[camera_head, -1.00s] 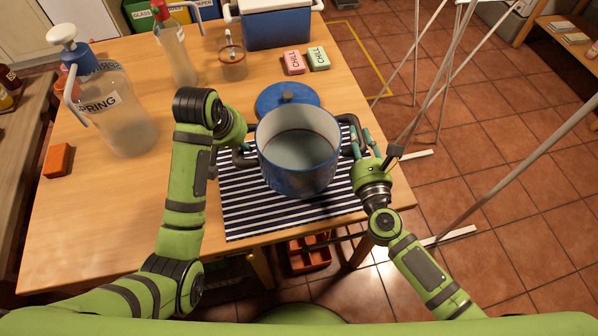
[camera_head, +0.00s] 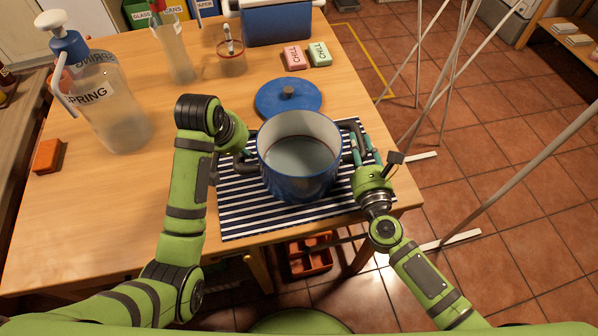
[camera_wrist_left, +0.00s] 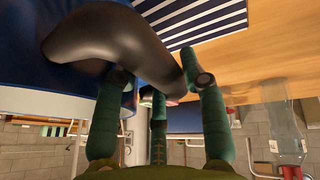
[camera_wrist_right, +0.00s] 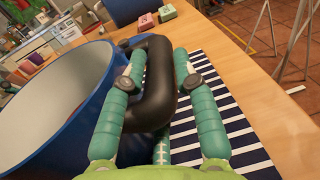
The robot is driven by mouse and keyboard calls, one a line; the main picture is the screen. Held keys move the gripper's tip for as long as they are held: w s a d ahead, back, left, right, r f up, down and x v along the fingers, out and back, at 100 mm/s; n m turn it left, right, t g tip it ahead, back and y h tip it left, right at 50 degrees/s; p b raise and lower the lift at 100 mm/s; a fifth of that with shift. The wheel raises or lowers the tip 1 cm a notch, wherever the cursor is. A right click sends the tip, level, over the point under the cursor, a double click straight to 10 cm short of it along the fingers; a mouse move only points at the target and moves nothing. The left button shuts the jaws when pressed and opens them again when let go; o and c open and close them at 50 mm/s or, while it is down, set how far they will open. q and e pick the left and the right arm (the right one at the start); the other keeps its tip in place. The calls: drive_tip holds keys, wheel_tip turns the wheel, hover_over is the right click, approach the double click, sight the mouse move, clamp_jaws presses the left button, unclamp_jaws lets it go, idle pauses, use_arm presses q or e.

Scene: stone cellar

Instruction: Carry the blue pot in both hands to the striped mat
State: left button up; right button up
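The blue pot (camera_head: 300,184), upright with a pale inside, is over the blue-and-white striped mat (camera_head: 245,213). I cannot tell whether its base touches the mat. My left gripper (camera_head: 238,160) is at the pot's left handle; in the left wrist view its fingers flank the dark handle (camera_wrist_left: 100,40), partly hidden behind it. My right gripper (camera_head: 364,152) is at the right handle; in the right wrist view its teal fingers close on both sides of the black handle (camera_wrist_right: 160,80). The mat also shows beside that handle (camera_wrist_right: 222,125).
The blue lid (camera_head: 272,101) lies on the table just behind the pot. Pink (camera_head: 295,60) and green (camera_head: 320,54) blocks, a jar (camera_head: 232,62) and a cooler (camera_head: 277,25) stand further back.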

use_arm(q)
drive_tip(key=shift+o, duration=0.8)
use_arm(e)
drive_tip(key=shift+o, duration=0.7)
drive_tip(key=shift+r, duration=0.15)
use_arm(q)
drive_tip(key=shift+s+r, duration=0.1)
drive_tip(key=shift+r, duration=0.05)
use_arm(e)
drive_tip(key=shift+s, duration=0.15)
use_arm(q)
drive_tip(key=shift+a+r, duration=0.1)
drive_tip(key=shift+r, duration=0.05)
drive_tip(key=v, duration=0.6)
drive_tip(key=shift+s+r, duration=0.1)
drive_tip(key=shift+r, duration=0.05)
drive_tip(key=shift+s+r, duration=0.15)
drive_tip(key=shift+r, duration=0.2)
use_arm(e)
drive_tip(key=shift+s, duration=0.2)
drive_tip(key=s+d, duration=0.1)
drive_tip(key=s, duration=1)
drive_tip(key=shift+s+d, duration=0.25)
drive_tip(key=shift+d, duration=0.05)
